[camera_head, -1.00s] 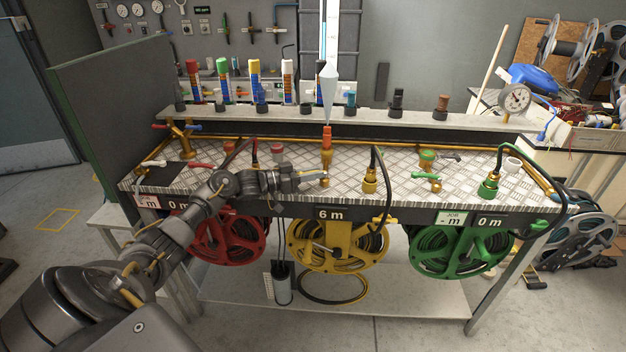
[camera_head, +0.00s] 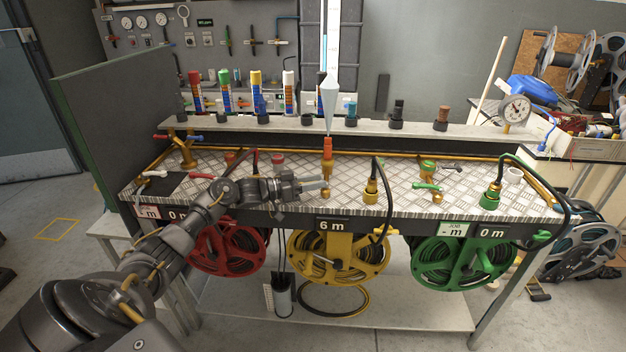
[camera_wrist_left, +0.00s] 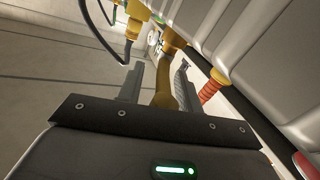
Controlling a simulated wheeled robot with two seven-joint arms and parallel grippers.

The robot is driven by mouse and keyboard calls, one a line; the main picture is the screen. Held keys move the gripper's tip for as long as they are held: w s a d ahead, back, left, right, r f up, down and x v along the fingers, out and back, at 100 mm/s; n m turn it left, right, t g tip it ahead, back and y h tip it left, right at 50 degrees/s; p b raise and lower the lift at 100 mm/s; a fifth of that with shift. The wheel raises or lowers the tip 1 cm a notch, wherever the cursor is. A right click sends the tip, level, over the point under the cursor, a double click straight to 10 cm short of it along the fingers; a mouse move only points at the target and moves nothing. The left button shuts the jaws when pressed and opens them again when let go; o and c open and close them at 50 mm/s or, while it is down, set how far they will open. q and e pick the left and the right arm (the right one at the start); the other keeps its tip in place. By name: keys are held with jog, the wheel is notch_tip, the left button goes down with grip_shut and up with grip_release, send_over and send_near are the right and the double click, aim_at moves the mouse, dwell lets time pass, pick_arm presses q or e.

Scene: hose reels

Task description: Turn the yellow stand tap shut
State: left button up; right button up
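The yellow stand tap (camera_head: 326,192) is a small brass-coloured tap at the bench's front edge, above the yellow reel (camera_head: 340,258). My left gripper (camera_head: 318,186) reaches it from the left, with its fingers pointing right. In the left wrist view, the two fingers (camera_wrist_left: 158,82) are apart. A yellow-brown bar (camera_wrist_left: 166,88), which looks like part of the tap, lies between them, closer to the right finger. I cannot tell whether either finger touches it. The gripper hides much of the tap's handle in the head view. My right gripper is not in view.
An orange-topped brass fitting (camera_head: 327,150) stands just behind the tap, under a pale cone-shaped pointer (camera_head: 328,100). A black hose with a brass end (camera_head: 371,188) rises to the right. The green tap (camera_head: 428,188) is further right. The checker-plate bench top between is mostly clear.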

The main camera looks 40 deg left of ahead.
pick_arm(q)
notch_tip(320, 180, up, 3)
jog(key=shift+s+d, duration=0.1)
jog(key=shift+d, duration=0.05)
jog(key=s+d+r+b, duration=0.1)
jog(key=s+d+r, duration=0.6)
jog(key=s+r, duration=0.2)
jog(key=shift+s+d+r, duration=0.2)
jog(key=shift+s+d, duration=0.1)
jog(key=shift+s, duration=0.85)
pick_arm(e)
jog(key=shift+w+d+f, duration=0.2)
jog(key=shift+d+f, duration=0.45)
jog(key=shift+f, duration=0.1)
